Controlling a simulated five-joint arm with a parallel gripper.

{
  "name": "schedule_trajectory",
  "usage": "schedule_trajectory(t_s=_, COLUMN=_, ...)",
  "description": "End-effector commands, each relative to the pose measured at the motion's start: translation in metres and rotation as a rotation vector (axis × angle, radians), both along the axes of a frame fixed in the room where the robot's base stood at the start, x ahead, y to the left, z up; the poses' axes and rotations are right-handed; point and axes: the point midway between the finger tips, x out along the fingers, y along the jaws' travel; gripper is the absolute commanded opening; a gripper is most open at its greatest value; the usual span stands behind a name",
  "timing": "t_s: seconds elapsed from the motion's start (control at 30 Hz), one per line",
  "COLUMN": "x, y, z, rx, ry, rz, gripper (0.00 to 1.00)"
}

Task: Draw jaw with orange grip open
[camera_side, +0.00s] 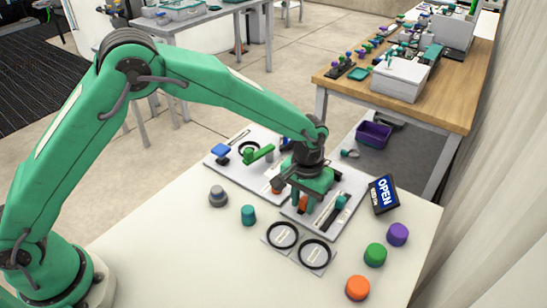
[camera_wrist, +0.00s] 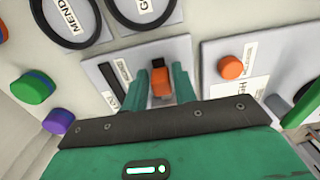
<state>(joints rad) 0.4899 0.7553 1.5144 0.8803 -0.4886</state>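The orange grip (camera_wrist: 160,82) shows in the wrist view on a pale plate with a dark slot. In the side view the orange grip (camera_side: 303,203) is partly visible low between the fingers. My gripper (camera_wrist: 161,84) is down over it, with one teal finger on each side. My gripper (camera_side: 309,201) hides most of the jaw around the grip in the side view. The fingers are close to the grip's sides, but I cannot tell whether they press on it.
A round orange knob (camera_wrist: 230,68) sits on a neighbouring plate. Two black rings (camera_side: 282,235) lie in front of my gripper. A sign reading OPEN (camera_side: 384,194) stands to the right. Green (camera_side: 375,254), purple (camera_side: 397,234) and orange (camera_side: 358,287) knobs stand near the front right.

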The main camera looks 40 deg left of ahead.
Motion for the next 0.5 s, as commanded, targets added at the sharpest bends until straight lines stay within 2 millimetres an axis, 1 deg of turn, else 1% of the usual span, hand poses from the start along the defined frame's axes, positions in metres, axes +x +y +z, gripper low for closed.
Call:
schedule_trajectory(t_s=0.03, x=0.0003, y=-0.0003, z=0.0001, rx=-0.001, ry=-0.002, rz=-0.001, gripper=0.38)
schedule_trajectory(t_s=0.07, x=0.0006, y=-0.0003, z=0.0001, rx=-0.001, ry=-0.002, rz=0.000, gripper=0.42)
schedule_trajectory(t_s=0.37, x=0.0023, y=0.0000, z=0.0005, rx=-0.003, ry=-0.006, rz=0.001, gripper=0.42)
schedule_trajectory(t_s=0.5, x=0.0027, y=0.0000, z=0.0053, rx=-0.004, ry=-0.007, rz=0.001, gripper=0.42)
